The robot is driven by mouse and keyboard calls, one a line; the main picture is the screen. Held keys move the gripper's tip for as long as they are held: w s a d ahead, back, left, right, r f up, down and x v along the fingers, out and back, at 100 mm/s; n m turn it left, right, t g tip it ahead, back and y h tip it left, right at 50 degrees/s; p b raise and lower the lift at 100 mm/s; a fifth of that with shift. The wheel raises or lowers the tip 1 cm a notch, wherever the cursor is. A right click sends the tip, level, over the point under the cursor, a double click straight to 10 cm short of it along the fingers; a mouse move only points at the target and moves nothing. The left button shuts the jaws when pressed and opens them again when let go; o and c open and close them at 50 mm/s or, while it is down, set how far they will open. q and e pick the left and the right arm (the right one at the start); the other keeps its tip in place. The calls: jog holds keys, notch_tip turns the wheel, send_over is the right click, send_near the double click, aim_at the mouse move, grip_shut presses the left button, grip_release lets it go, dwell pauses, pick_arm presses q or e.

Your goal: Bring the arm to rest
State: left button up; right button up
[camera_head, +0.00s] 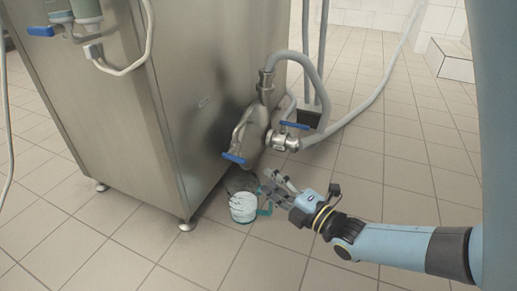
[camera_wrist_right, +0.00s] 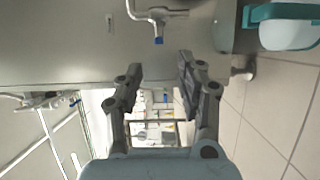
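My right gripper (camera_head: 268,188) reaches in from the right, low in front of the steel machine. In the right wrist view its two fingers (camera_wrist_right: 158,85) stand apart with nothing between them, so it is open and empty. A white cup with a teal handle (camera_head: 243,208) is just left of the fingertips in the head view, below the valves. The cup also shows at the top right of the wrist view (camera_wrist_right: 290,35), outside the fingers. What the cup rests on is hard to make out. My left gripper is not in view.
The steel machine (camera_head: 175,105) fills the left and middle. Its outlet has blue-handled valves (camera_head: 233,158) close above my right gripper, and a grey hose (camera_head: 355,115) runs up to the right. Tiled floor (camera_head: 400,180) lies clear on the right, beyond my arm.

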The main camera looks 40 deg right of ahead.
jog(key=shift+s, duration=0.6)
